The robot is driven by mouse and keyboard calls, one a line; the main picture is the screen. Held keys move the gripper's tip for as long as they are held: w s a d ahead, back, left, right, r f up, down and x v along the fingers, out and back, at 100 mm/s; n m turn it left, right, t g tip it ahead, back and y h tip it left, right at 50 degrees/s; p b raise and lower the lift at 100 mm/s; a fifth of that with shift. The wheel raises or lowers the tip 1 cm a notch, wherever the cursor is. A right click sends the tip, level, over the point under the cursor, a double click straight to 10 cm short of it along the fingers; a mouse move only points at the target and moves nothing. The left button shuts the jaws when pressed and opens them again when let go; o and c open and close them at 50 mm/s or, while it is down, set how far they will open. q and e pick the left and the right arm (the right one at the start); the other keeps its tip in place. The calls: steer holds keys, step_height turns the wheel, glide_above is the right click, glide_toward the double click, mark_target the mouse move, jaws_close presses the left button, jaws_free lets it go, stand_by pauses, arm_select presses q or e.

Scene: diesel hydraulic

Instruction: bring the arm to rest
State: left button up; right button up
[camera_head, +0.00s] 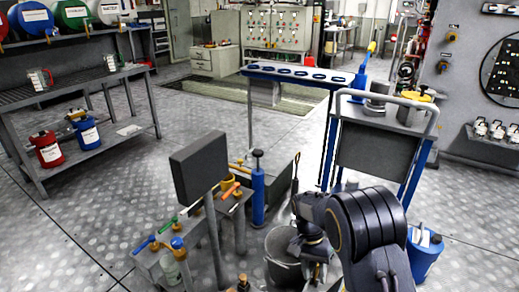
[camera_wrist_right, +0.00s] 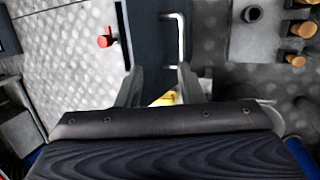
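My right arm (camera_head: 370,225) comes in at the lower right of the head view, dark and bent. Its wrist hangs down beside a grey bucket (camera_head: 284,262). In the right wrist view my right gripper (camera_wrist_right: 160,85) has its two grey fingers spread apart. A small yellow piece (camera_wrist_right: 166,98) and a bent metal handle (camera_wrist_right: 177,40) show in line with the gap; I see no grip on either. My left gripper is in neither view.
A low bench (camera_head: 190,235) with coloured-handled valves and a dark panel (camera_head: 199,165) stand left of my arm. A blue-legged cart (camera_head: 376,145) stands behind it, and a blue can (camera_head: 424,255) is at right. Open floor (camera_head: 100,225) lies at left.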

steer(key=s+d+r+t+y, duration=0.1)
steer(key=s+d+r+y, duration=0.15)
steer(key=r, duration=0.25)
steer(key=s+d+r+t+y, duration=0.1)
steer(key=s+r, duration=0.2)
steer(key=r, duration=0.1)
steer(key=s+d+r+n+t+y, duration=0.15)
steer(key=s+r+t, duration=0.25)
steer(key=s, duration=0.6)
steer(key=s+r+n+t+y, duration=0.1)
steer(key=s+r+n+t, duration=0.25)
steer(key=s, duration=0.55)
step_height(320, 180, up, 27)
steer(key=p, duration=2.6)
steer(key=shift+s+h+p, duration=0.3)
steer(key=shift+s+p, duration=0.05)
steer(key=shift+p, duration=0.05)
